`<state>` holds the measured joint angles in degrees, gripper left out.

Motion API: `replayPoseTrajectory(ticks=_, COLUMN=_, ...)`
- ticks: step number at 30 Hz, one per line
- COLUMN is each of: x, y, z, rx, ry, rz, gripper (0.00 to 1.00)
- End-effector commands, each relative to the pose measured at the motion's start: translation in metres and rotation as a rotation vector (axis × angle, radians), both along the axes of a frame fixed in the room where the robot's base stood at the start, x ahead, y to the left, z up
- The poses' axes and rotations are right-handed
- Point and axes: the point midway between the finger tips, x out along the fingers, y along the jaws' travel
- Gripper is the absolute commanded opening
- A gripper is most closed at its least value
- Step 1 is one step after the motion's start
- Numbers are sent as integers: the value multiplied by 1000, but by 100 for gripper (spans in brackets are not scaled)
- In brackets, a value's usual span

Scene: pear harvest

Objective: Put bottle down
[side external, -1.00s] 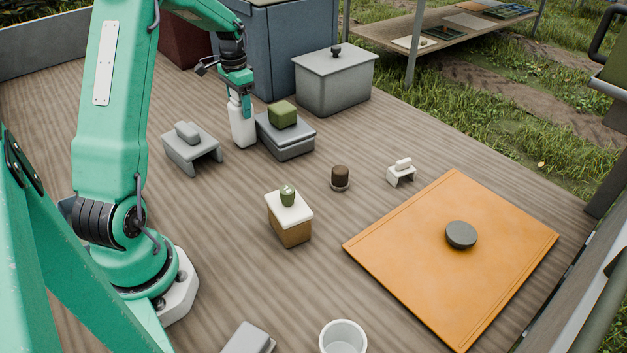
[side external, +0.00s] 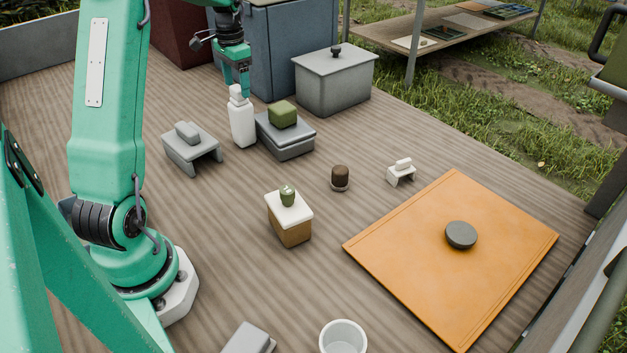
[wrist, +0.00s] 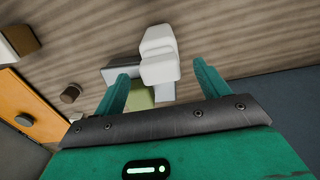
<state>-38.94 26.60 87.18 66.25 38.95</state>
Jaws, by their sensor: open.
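The white bottle (side external: 242,122) stands upright on the wooden deck, just left of a grey block with a green cube on it. It also shows in the wrist view (wrist: 160,62), beyond and between my fingertips. My gripper (side external: 237,90) is open and empty, pointing down just above the bottle's top. In the wrist view my two fingers (wrist: 157,85) are spread apart, with a gap between them and the bottle.
The green cube (side external: 283,113) on its grey block (side external: 287,143) is close on the bottle's right. A grey stand (side external: 193,150) is to its left. A blue bin (side external: 285,50) and a lidded grey box (side external: 335,85) stand behind.

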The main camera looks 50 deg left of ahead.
Motion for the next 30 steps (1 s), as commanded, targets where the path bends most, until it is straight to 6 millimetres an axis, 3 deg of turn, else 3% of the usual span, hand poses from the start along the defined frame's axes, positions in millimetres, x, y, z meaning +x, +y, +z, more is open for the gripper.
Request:
replayPoseTrajectory(ticks=6, x=0, y=0, z=35, rx=2, ry=-2, rz=0, gripper=74)
replayPoseTrajectory(ticks=12, x=0, y=0, z=54, rx=1, ry=-2, rz=0, gripper=74)
replayPoseTrajectory(ticks=30, x=0, y=0, z=59, rx=0, ry=0, rz=0, gripper=74)
